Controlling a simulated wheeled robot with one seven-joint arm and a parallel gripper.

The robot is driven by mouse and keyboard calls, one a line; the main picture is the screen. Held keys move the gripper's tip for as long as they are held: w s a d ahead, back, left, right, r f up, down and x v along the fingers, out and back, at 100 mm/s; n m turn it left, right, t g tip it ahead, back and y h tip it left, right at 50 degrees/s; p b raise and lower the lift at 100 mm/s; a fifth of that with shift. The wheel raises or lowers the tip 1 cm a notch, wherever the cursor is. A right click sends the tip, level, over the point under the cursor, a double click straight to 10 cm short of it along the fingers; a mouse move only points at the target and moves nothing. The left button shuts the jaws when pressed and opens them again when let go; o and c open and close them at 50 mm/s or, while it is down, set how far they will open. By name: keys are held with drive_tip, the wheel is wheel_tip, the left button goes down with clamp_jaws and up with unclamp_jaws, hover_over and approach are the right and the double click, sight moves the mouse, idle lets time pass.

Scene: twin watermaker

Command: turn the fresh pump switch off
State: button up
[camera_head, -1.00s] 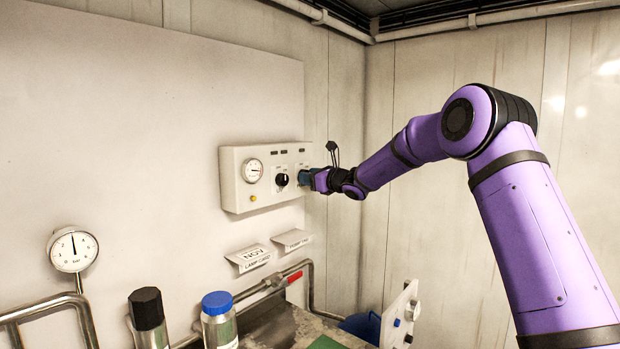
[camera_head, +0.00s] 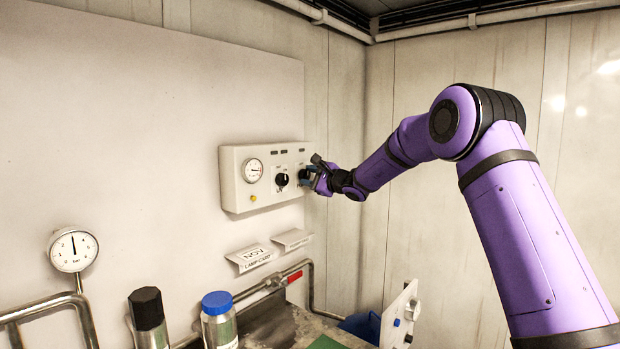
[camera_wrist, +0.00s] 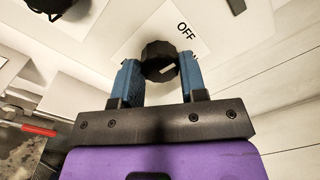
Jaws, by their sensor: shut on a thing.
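A white control box (camera_head: 235,199) on the wall carries two black rotary knobs. My gripper (camera_head: 308,177) is at the right-hand knob, which it partly hides in the head view. In the wrist view, the blue fingers of my gripper (camera_wrist: 158,75) are shut on this black knob (camera_wrist: 158,58), one on each side. A white mark shows on the knob's near face. The word OFF (camera_wrist: 186,33) is printed on the plate beyond the knob, up and to the right. Any name for this switch is hidden or too small to read.
The other black knob (camera_head: 282,180) is close on the left, beside a round gauge (camera_head: 252,171) and a yellow button (camera_head: 253,198). Paper labels (camera_head: 252,258) stick out below the box. Two bottles, one with a blue cap (camera_head: 217,303), stand lower left.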

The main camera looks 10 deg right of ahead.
drive_tip(key=shift+f+n, duration=0.1)
drive_tip(key=shift+n, duration=0.6)
drive_tip(key=o, duration=0.9)
drive_tip(key=shift+o, duration=0.2)
drive_tip(key=v, duration=1)
drive_tip(key=shift+s+d, duration=0.3)
